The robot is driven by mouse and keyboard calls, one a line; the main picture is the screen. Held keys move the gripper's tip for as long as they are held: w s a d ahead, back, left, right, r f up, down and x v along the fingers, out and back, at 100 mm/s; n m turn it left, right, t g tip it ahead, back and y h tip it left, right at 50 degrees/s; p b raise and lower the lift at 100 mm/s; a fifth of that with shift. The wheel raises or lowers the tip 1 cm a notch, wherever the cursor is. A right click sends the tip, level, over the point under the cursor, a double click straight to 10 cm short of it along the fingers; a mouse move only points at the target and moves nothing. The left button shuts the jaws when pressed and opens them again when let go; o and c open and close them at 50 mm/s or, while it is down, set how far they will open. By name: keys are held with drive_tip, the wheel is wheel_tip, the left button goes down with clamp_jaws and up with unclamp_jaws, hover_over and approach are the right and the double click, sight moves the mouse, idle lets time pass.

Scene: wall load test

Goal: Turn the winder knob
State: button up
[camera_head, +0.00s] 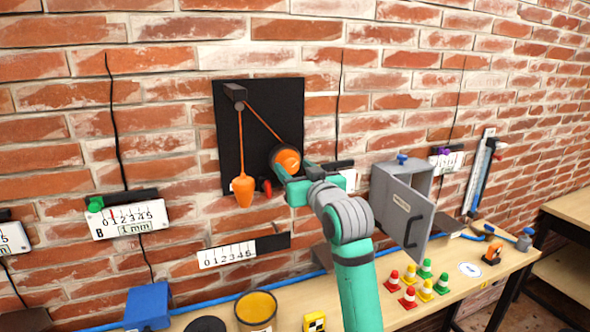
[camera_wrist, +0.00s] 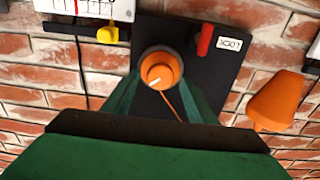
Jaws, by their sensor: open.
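The winder knob (camera_head: 287,161) is a round orange knob on a black wall panel (camera_head: 290,100). In the wrist view the knob (camera_wrist: 160,70) has a white mark on its face and a darker drum behind it. My gripper (camera_head: 293,170) is at the knob, and its green fingers are open. In the wrist view the knob shows between and just beyond the fingertips (camera_wrist: 160,88); I cannot tell whether they touch it. An orange cord runs from the drum over a dark bracket (camera_head: 235,93) down to a hanging orange weight (camera_head: 243,190).
A red lever (camera_wrist: 205,40) with a white label is on the panel near the knob. A ruled scale (camera_head: 228,254) is below the weight. A grey cabinet (camera_head: 402,190) with an open door stands right of my arm. Small cones (camera_head: 409,297) and a yellow-topped container (camera_head: 256,308) occupy the bench.

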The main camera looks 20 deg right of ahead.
drive_tip(key=c, duration=1)
drive_tip(key=shift+c, duration=0.2)
drive_tip(key=shift+n, duration=0.5)
drive_tip(key=n, duration=0.4)
drive_tip(key=shift+a+n, duration=0.1)
drive_tip(key=shift+n, duration=0.2)
drive_tip(key=n, duration=0.4)
drive_tip(key=shift+a+f+n, duration=0.1)
drive_tip(key=shift+n, duration=0.2)
